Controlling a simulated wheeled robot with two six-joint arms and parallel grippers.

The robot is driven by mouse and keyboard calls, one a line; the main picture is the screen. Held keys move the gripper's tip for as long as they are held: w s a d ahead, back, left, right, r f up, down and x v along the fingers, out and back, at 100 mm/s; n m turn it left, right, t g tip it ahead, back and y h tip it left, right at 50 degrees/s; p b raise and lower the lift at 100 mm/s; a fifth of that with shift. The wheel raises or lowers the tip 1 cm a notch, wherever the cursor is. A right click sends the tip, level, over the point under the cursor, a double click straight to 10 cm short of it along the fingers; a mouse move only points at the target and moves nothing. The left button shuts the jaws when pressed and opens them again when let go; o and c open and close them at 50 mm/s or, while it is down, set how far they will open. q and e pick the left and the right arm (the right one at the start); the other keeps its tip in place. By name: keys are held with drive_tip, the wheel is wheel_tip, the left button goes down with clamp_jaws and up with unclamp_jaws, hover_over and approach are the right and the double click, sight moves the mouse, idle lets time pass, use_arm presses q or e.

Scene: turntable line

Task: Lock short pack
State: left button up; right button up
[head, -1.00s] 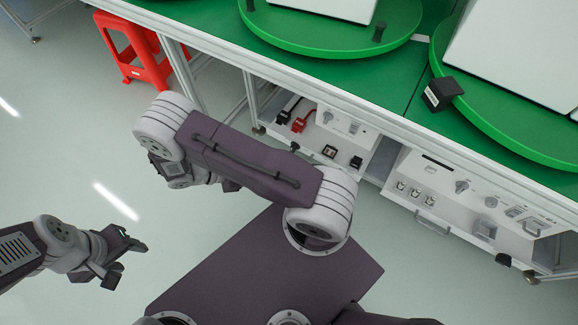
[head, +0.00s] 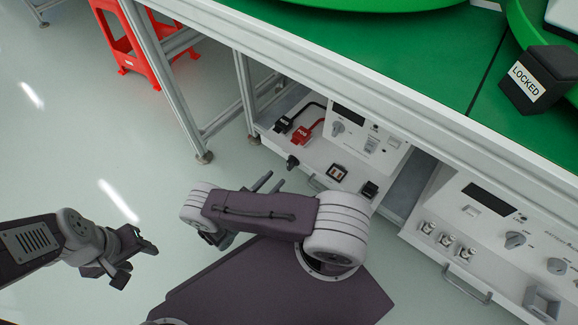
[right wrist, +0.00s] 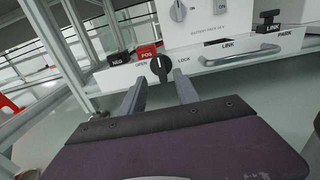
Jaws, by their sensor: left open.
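A white battery pack (head: 365,128) stands under the bench; its lower front ledge carries a small black knob (head: 292,162). In the right wrist view the knob (right wrist: 160,67) is upright between the words OPEN and LOCK. My right gripper (head: 270,181) is open and empty, just in front of the ledge. In the right wrist view its two fingers (right wrist: 161,84) point at the knob, one on either side in the picture; no contact shows. A black NEG plug (right wrist: 118,58) and a red POS plug (right wrist: 147,51) sit left of the knob. My left gripper (head: 138,266) is open and empty, far left.
A second white pack (head: 480,225) stands to the right under the bench. A black block marked LOCKED (head: 527,84) sits on the green bench top (head: 400,55). A bench leg (head: 170,90) and a red stool (head: 125,45) are at left. The floor before the ledge is clear.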

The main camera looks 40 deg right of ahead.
sight(288, 166)
drive_tip(key=b+x, duration=0.1)
drive_tip(key=x, duration=0.2)
drive_tip(key=b+x, duration=0.1)
drive_tip(key=x, duration=0.2)
drive_tip(key=shift+d+f+b, duration=0.25)
drive_tip(key=shift+b, duration=0.15)
drive_tip(key=shift+w+d+r, duration=0.15)
drive_tip(key=shift+d, duration=0.25)
clamp_jaws()
